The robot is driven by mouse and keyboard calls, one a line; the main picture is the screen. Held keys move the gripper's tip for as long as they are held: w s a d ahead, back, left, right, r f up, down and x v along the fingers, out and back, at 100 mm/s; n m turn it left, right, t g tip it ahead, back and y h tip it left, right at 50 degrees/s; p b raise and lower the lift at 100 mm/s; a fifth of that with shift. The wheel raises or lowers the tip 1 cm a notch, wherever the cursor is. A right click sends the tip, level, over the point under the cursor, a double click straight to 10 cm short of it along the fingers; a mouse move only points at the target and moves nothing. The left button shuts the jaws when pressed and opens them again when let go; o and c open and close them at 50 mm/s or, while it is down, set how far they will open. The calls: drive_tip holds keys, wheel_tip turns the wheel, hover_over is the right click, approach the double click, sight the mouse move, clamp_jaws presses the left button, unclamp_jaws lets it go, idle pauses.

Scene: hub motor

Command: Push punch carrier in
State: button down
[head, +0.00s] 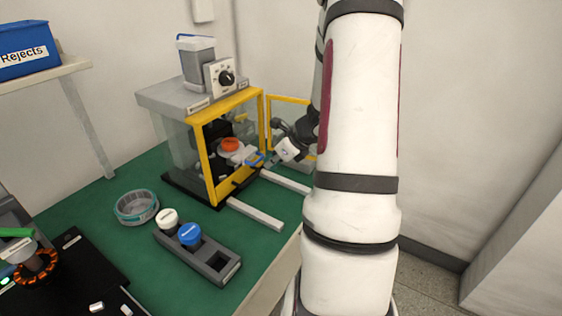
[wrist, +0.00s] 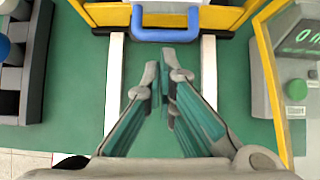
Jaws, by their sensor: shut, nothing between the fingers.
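The punch carrier (head: 236,154) is at the mouth of the yellow-framed machine (head: 207,165), with an orange-red part (head: 231,144) on top. Its blue handle (wrist: 166,33) faces my gripper and shows in the head view (head: 254,160) too. Two pale rails (wrist: 116,85) run out from the machine below. My gripper (wrist: 165,74) is shut and empty, between the rails and in front of the handle. In the wrist view a small gap shows between fingertips and handle.
The yellow-framed door (head: 291,103) stands open on the right, close to my gripper. A grey holder (head: 213,262) with a white and a blue knob stands at the front. A round teal-rimmed dish (head: 136,207) lies to the left on the green table.

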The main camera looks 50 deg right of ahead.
sight(240, 153)
drive_tip(key=shift+w, duration=0.4)
drive_tip(key=shift+w+a+f, duration=0.1)
drive_tip(key=shift+w+a, duration=0.05)
drive_tip(key=shift+w, duration=1)
drive_tip(key=shift+w+a, duration=0.1)
drive_tip(key=shift+w, duration=1)
